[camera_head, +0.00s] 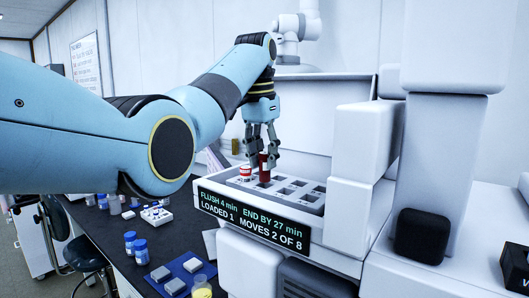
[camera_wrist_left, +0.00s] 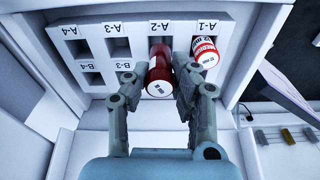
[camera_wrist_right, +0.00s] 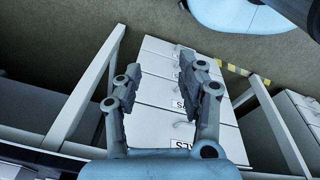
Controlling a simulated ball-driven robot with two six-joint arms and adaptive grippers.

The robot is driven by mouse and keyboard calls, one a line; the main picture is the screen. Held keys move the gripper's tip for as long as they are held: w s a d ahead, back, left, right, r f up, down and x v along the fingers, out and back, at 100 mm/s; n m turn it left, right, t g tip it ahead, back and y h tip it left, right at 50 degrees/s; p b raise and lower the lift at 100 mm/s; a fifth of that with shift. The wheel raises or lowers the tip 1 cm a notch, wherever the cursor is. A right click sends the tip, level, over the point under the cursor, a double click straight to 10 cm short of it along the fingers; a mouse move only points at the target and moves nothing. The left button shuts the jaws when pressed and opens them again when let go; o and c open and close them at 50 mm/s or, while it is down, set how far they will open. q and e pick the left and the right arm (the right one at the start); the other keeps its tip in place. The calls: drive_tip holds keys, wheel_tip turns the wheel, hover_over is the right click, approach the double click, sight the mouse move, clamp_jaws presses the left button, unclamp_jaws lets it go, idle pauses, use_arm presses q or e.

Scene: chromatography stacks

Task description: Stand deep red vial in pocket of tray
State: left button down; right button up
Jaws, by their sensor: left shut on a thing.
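The deep red vial (camera_head: 264,173) is upright between the fingers of my left gripper (camera_head: 263,158), at the pocket marked A-2 of the grey-white tray (camera_head: 311,208). In the left wrist view the vial (camera_wrist_left: 159,68) shows its pale round cap end, with my left gripper (camera_wrist_left: 160,80) shut on it. Its far end lines up with pocket A-2; whether it touches the pocket floor is hidden. My right gripper (camera_wrist_right: 157,90) is open and empty, away from the tray.
A red-and-white vial (camera_head: 245,173) stands in pocket A-1, close beside my left fingers. Several other pockets are empty. A display panel (camera_head: 250,216) fronts the tray. Blue-capped bottles (camera_head: 135,245) and a blue mat (camera_head: 183,273) lie on the dark bench at left.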

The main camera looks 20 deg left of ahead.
use_arm(q)
drive_tip(key=shift+w, duration=0.1)
use_arm(e)
drive_tip(key=s, duration=0.2)
drive_tip(key=shift+s+f+g, duration=0.1)
drive_tip(key=shift+s+g, duration=0.2)
drive_tip(key=shift+s, duration=0.05)
drive_tip(key=shift+w+a, duration=0.1)
use_arm(q)
drive_tip(key=shift+f, duration=1.3)
use_arm(e)
drive_tip(key=shift+w, duration=0.3)
use_arm(q)
drive_tip(key=shift+f, duration=0.1)
drive_tip(key=shift+f, duration=0.5)
